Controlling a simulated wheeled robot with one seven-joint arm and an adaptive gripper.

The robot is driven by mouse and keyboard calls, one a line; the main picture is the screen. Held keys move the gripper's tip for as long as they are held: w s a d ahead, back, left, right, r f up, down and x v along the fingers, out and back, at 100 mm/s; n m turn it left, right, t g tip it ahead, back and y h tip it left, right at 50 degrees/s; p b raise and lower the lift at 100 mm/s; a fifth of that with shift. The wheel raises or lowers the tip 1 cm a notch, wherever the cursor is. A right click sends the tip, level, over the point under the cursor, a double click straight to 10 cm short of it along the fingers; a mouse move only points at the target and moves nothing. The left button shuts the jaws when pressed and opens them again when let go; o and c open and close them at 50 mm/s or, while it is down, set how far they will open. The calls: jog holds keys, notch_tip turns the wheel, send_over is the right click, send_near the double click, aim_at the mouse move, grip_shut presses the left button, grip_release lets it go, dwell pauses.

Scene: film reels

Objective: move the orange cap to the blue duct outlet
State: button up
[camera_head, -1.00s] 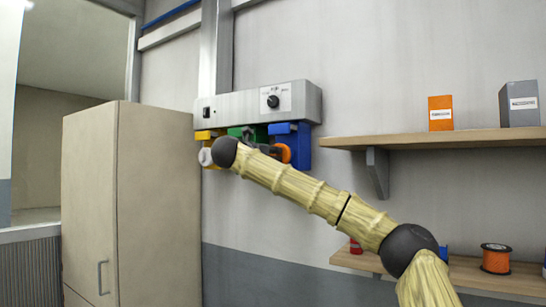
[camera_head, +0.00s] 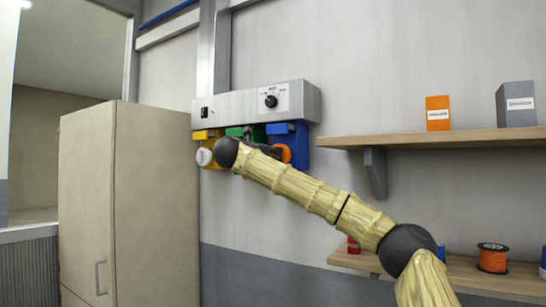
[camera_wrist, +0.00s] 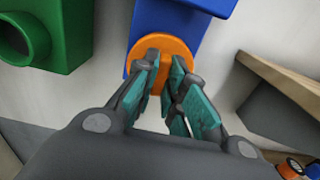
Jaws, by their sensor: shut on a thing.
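The orange cap (camera_wrist: 163,44) is a round disc held in my gripper (camera_wrist: 164,70), whose teal-padded fingers are shut on its near side. The cap lies over the lower front of the blue duct outlet (camera_wrist: 150,18). I cannot tell whether it is fully seated or just in front. In the head view the orange cap (camera_head: 284,153) shows at the low front of the blue duct outlet (camera_head: 299,140), partly hidden by my arm. My gripper (camera_head: 270,148) is mostly hidden there.
A green outlet (camera_wrist: 55,35) with an open mouth is left of the blue one. A yellow outlet (camera_head: 208,134) with a white cap (camera_head: 204,157) is further left. A grey control panel (camera_head: 240,105) is above. Wooden shelves (camera_head: 430,138) stand out at right, a tall cabinet (camera_head: 150,200) at left.

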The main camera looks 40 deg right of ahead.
jog(key=shift+w+d+r, duration=0.1)
jog(key=shift+d, duration=0.25)
dwell(0.4)
jog(key=o, duration=0.7)
jog(key=shift+d, duration=0.1)
jog(key=shift+o, duration=0.2)
jog(key=v, duration=1.2)
jog(key=shift+w, duration=0.15)
